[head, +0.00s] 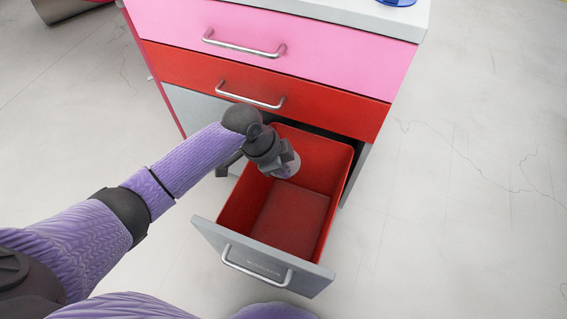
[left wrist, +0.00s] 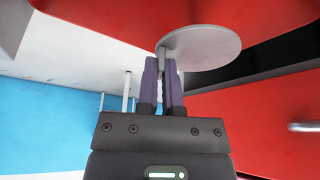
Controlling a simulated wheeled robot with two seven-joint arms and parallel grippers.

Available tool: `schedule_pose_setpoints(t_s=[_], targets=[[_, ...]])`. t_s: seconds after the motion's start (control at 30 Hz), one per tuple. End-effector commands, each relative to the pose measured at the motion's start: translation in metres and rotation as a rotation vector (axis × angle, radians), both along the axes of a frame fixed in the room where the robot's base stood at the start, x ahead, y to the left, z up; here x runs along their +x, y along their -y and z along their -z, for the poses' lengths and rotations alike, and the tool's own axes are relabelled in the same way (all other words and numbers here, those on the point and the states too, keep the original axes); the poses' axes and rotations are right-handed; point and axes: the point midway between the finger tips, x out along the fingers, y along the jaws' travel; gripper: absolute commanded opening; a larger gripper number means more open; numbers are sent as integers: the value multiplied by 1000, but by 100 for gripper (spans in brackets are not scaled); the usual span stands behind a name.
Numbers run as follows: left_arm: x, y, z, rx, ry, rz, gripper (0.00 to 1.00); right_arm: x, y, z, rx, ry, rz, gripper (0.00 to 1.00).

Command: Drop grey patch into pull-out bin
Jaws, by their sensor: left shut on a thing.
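The grey patch is a thin, round, light grey disc (left wrist: 208,48) in the left wrist view. My left gripper (left wrist: 165,68) is shut on it near its edge. In the head view my left gripper (head: 284,168) points down over the back part of the red pull-out bin (head: 333,215), and a light part of the patch (head: 294,163) shows beside the fingers. The bin is pulled out and its visible floor is empty. I cannot tell exactly how high the patch is above the floor. My right gripper is not in view.
The bin has a grey front with a metal handle (head: 256,268). Above it are a shut red drawer (head: 330,108) and a shut pink drawer (head: 330,50). A blue object (head: 398,2) stands on the cabinet top (head: 370,12). The floor at right is clear.

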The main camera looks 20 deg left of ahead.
Motion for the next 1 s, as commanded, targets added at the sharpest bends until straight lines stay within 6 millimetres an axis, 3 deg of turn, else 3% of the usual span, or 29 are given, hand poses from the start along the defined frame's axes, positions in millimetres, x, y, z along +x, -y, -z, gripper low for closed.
schedule_pose_setpoints(t_s=[0.03,0.2,0.47,0.8,1.0], targets=[[0,0,-1,0,1,0,11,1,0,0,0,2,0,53],[0,0,-1,0,0,0,47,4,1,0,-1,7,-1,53],[0,-1,-4,0,1,0,48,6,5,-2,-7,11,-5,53],[-13,-27,-82,2,6,0,48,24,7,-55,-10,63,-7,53],[-17,-34,-94,1,1,1,48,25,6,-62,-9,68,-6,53]])
